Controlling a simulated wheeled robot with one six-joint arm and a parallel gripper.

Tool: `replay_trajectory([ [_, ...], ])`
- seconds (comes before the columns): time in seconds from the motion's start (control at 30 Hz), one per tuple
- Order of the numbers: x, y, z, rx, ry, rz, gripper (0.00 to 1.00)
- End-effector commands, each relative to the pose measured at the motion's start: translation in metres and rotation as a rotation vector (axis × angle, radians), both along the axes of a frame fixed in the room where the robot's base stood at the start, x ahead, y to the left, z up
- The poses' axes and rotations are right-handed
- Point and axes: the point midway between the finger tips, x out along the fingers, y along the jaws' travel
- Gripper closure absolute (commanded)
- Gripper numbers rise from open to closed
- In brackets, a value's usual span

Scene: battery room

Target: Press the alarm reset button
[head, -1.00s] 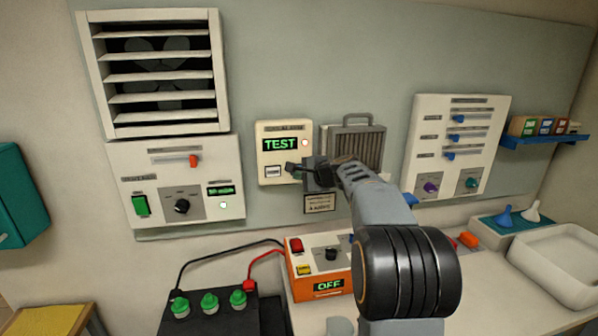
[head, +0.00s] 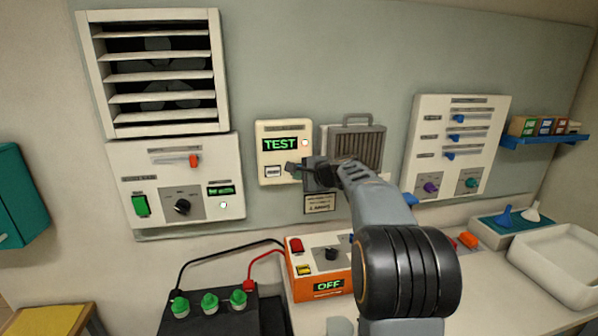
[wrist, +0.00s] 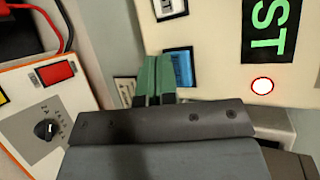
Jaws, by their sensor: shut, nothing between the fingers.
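The cream alarm box (head: 262,150) hangs on the wall with a green TEST display (head: 281,144) and a small lit round lamp (head: 305,143). It has a white button (head: 273,172) at lower left; its label is too small to read. A blue button (wrist: 180,68) in a dark frame shows in the wrist view beside the white button (wrist: 170,8); my gripper hides it in the head view. My gripper (head: 290,168) is shut and empty. In the wrist view its green fingertips (wrist: 153,62) overlap the blue button's edge; I cannot tell whether they touch.
A grey finned unit (head: 355,148) hangs just right of the box, behind my wrist. A small sign (head: 320,204) is below. The orange charger (head: 305,282) showing OFF stands on the bench beneath. A control panel (head: 145,185) is left, a slider panel (head: 425,150) right.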

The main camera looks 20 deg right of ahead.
Motion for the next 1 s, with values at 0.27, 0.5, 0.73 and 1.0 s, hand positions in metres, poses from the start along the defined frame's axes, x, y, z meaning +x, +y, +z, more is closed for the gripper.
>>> replay_trajectory([
  [0.27,0.0032,-0.0006,0.0001,0.000,0.000,0.000,1.00],
  [0.5,0.0086,-0.0016,0.0002,0.000,0.000,0.000,1.00],
  [0.73,0.0085,-0.0016,0.0000,0.000,0.000,0.000,1.00],
  [1.0,0.0096,-0.0019,0.0002,0.000,0.000,0.000,1.00],
])
